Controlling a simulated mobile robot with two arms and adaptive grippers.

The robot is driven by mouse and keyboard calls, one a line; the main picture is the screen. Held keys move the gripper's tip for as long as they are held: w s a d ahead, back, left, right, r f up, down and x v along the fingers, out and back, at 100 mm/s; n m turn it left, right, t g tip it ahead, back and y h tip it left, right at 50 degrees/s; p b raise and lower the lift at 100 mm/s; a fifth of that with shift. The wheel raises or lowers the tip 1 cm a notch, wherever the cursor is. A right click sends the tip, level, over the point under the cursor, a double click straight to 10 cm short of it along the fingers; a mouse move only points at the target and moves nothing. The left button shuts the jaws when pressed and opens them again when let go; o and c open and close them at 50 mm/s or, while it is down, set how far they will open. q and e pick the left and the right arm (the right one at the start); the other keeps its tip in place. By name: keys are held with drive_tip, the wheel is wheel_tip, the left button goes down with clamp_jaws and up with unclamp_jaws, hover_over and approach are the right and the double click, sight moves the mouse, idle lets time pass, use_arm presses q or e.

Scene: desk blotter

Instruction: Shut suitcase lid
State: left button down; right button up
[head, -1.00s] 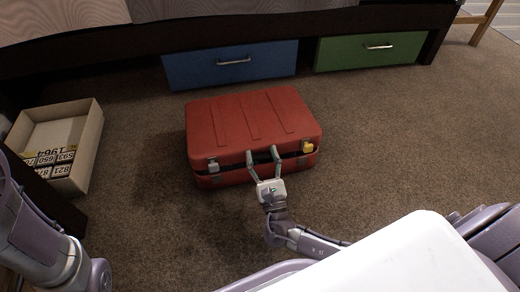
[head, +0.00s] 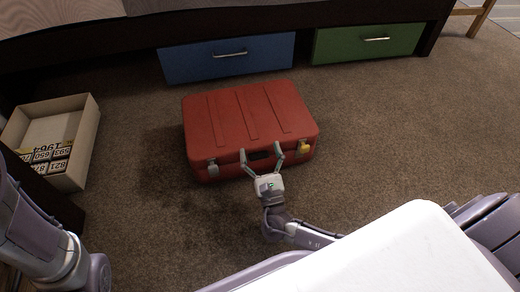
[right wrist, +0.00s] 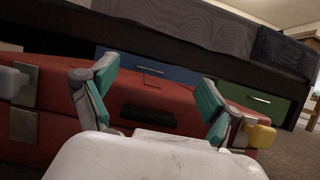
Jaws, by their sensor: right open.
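The red suitcase (head: 250,122) lies flat on the carpet. Its lid (head: 247,112) is down on the base, with no clear gap at the front in the head view. A metal latch (head: 212,167) is at the front left and a yellow piece (head: 304,146) is at the front right. My right gripper (head: 261,153) is open at the suitcase front, its fingers spread around the dark handle area (right wrist: 148,115). The right wrist view shows the teal finger pads (right wrist: 152,98) in front of the red suitcase side (right wrist: 150,95). My left gripper is not visible.
A cardboard box (head: 88,140) with number cards stands at the left. Behind the suitcase are a blue drawer (head: 200,62) and a green drawer (head: 340,45) under a dark bed frame. Carpet is clear right of the suitcase.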

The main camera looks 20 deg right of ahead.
wheel_tip(320, 180, up, 10)
idle(0.5)
idle(0.4)
